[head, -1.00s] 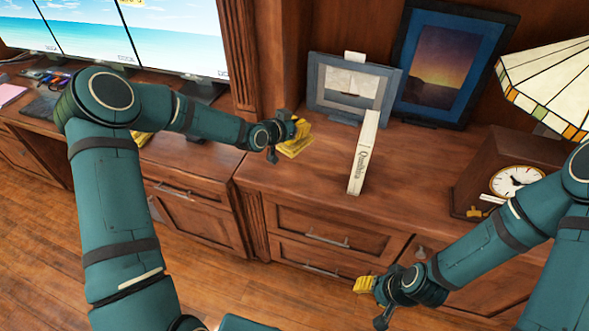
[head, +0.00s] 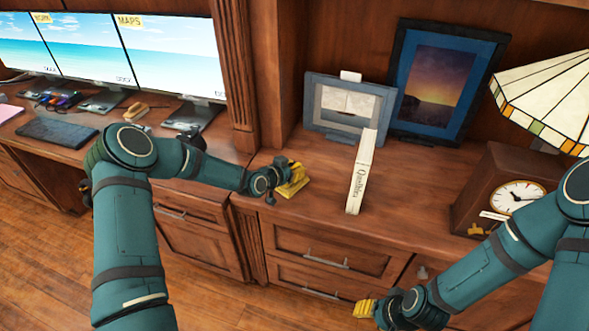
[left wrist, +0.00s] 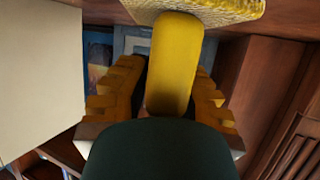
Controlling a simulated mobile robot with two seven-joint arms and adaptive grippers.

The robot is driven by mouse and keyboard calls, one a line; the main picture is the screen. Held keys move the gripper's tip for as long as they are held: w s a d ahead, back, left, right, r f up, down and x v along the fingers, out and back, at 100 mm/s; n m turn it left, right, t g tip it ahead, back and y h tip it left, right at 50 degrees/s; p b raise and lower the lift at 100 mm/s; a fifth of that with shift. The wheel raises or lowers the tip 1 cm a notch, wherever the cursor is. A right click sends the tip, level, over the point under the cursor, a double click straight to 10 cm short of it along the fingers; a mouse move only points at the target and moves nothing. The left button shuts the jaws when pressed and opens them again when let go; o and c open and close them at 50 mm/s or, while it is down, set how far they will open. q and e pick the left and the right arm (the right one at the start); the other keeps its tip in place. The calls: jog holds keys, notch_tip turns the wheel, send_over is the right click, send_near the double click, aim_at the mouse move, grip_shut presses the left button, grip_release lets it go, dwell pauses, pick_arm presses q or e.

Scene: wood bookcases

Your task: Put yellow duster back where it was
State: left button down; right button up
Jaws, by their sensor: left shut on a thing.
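The yellow duster (left wrist: 174,62) shows in the left wrist view as a smooth yellow handle with a paler, textured base (left wrist: 225,10). My left gripper (head: 287,179) is shut on the handle, with its yellow fingers on both sides. In the head view the duster (head: 295,187) is partly hidden by the fingers, over the left end of the wooden cabinet top (head: 315,217). I cannot tell whether its base touches the wood. My right gripper (head: 366,309) is low, in front of the drawers; whether it is open is unclear.
A white book (head: 361,172) stands upright right of the duster. Behind are a grey picture frame (head: 318,105) and a blue one (head: 407,55). A clock (head: 517,194) and lamp (head: 550,95) are at right.

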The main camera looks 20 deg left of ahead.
pick_arm(q)
jog(key=shift+f, duration=0.1)
jog(key=c, duration=1)
grip_release()
